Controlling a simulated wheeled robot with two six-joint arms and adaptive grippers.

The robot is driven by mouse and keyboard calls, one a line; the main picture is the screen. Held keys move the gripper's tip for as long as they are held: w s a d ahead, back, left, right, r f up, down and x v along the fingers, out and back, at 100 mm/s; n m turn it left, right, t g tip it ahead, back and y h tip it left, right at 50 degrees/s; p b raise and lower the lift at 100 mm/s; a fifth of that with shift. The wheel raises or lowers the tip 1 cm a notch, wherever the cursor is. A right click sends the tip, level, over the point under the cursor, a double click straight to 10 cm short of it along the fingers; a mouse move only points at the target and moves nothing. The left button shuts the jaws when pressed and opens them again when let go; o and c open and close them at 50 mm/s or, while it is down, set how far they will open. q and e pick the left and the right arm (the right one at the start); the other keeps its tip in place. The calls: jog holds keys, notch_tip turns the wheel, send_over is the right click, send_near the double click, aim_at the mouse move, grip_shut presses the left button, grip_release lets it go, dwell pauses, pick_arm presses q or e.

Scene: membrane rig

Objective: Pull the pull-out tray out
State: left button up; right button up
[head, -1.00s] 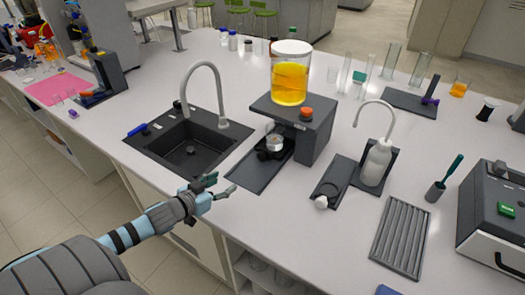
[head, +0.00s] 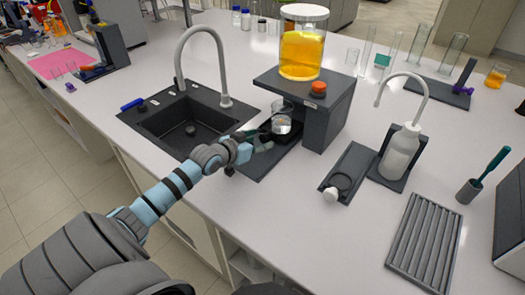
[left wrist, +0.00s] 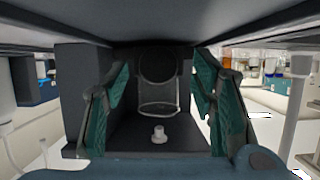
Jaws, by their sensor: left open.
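The membrane rig (head: 325,105) is a dark grey stand with a jar of orange liquid (head: 302,50) on top. Under its top, the dark pull-out tray (head: 284,138) carries a clear glass beaker (head: 281,121). My left gripper (head: 258,141) is open and empty at the front of the tray, hiding part of it. In the left wrist view, the teal fingers (left wrist: 159,108) stand apart on both sides of a small pale knob (left wrist: 160,134), with the beaker (left wrist: 158,97) behind it. I cannot tell whether the fingers touch anything. My right gripper is not in view.
A black sink (head: 190,125) with a grey tap (head: 180,60) is left of the rig. A white wash bottle (head: 400,150) and a ribbed grey rack (head: 427,235) stand to the right.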

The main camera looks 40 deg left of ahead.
pick_arm(q)
jog(key=shift+x, duration=1.2)
jog(key=shift+s+r, duration=0.25)
jog(key=shift+r, duration=0.1)
jog(key=shift+w, duration=0.1)
grip_shut()
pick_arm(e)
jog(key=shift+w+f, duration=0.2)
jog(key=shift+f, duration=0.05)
pick_arm(q)
jog(key=shift+d, duration=0.1)
